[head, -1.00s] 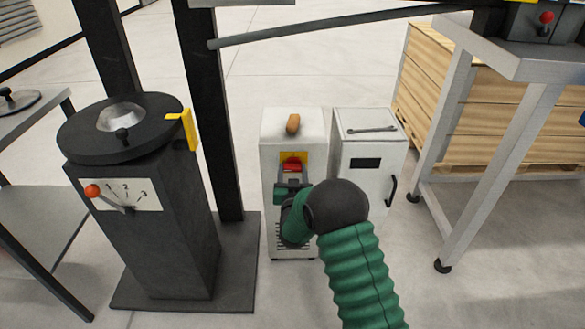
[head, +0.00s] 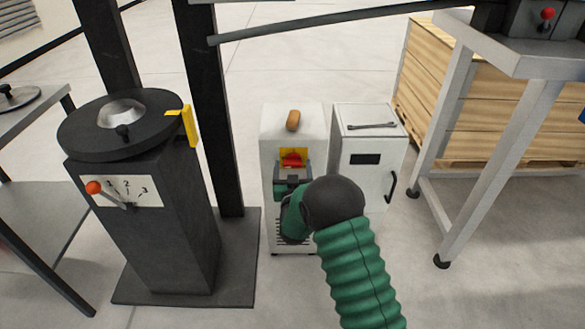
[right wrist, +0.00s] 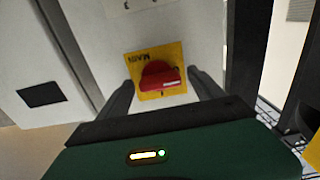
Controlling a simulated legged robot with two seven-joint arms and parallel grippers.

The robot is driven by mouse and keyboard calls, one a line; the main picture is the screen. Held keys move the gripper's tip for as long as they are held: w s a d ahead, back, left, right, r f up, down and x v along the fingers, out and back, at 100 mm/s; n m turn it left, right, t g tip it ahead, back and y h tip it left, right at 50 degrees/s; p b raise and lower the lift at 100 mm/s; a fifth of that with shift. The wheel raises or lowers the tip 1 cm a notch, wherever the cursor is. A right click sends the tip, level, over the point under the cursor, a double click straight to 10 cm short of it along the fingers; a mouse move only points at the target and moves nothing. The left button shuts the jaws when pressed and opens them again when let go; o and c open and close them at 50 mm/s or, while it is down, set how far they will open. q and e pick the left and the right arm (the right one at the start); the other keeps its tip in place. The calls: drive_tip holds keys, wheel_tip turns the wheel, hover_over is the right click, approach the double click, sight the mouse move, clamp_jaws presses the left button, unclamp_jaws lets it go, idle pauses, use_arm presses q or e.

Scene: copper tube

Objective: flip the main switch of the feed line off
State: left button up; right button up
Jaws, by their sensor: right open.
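The main switch is a red rotary knob (head: 291,160) on a yellow plate (head: 304,154), on the front of a narrow white cabinet (head: 312,125). In the right wrist view the knob (right wrist: 160,75) lies nearly level, slightly tilted, on a plate (right wrist: 178,52) marked MAIN. My right gripper (head: 293,168) is in front of the switch, its open fingers on either side of the knob. A gap shows between each finger and the knob in the wrist view. My left gripper is not in view.
A second white box (head: 370,140) with a black handle stands close on the right. A dark pedestal (head: 160,230) with a dial and orange-tipped lever stands left, beside a black post (head: 210,120). A metal table (head: 500,150) and wooden crate (head: 428,85) are right.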

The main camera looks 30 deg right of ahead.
drive_tip(key=p+v, duration=0.5)
drive_tip(key=v, duration=1.2)
drive_tip(key=shift+p, duration=0.35)
drive_tip(key=shift+w+d, duration=0.1)
